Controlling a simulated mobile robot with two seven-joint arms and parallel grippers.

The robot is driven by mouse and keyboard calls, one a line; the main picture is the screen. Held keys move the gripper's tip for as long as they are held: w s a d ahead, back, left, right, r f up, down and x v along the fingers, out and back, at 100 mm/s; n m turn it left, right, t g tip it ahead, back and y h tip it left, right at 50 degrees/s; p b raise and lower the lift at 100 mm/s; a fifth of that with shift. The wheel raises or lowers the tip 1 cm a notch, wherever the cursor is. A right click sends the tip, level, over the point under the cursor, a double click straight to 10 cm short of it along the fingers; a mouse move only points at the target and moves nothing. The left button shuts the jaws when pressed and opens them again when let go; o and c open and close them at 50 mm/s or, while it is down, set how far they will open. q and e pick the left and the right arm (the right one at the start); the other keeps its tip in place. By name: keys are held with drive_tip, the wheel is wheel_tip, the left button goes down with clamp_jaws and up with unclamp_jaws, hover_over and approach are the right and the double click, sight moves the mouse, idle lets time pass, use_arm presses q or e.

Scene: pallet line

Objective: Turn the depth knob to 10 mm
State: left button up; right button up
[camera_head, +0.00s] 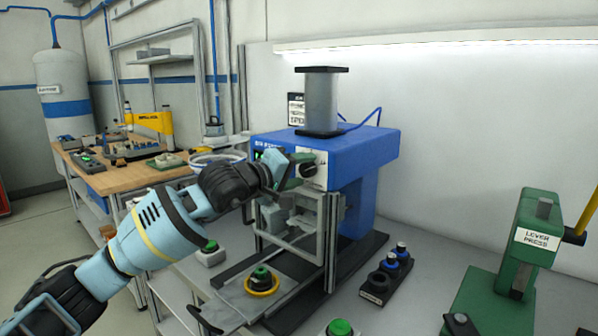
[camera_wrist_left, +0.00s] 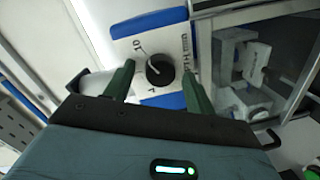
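The depth knob (camera_wrist_left: 160,70) is a round black knob on a white dial plate (camera_wrist_left: 150,44) with printed numbers, "10" among them, and partly hidden "mm" lettering. A light mark on the knob is too small to read surely. In the head view the knob (camera_head: 308,170) is on the front of the blue press (camera_head: 350,155). My left gripper (camera_head: 292,175) is at the plate. In the left wrist view its two green fingers (camera_wrist_left: 158,82) are open, one on each side of the knob, with visible gaps. My right gripper is not in view.
A metal-framed guard (camera_head: 290,225) is just below the dial. A slide with a black-and-green part in a yellow ring (camera_head: 261,281) lies in front. A black holder with blue-topped pieces (camera_head: 388,272) and a green lever press (camera_head: 510,265) stand to the right.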

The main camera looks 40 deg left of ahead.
use_arm(q)
drive_tip(key=shift+s+a+f, duration=0.1)
drive_tip(key=shift+s+a, duration=0.05)
drive_tip(key=shift+s, duration=0.45)
drive_tip(key=s+b, duration=0.2)
drive_tip(key=s, duration=0.4)
drive_tip(key=shift+s+a+r, duration=0.3)
drive_tip(key=shift+a+r, duration=0.05)
drive_tip(key=shift+r, duration=0.1)
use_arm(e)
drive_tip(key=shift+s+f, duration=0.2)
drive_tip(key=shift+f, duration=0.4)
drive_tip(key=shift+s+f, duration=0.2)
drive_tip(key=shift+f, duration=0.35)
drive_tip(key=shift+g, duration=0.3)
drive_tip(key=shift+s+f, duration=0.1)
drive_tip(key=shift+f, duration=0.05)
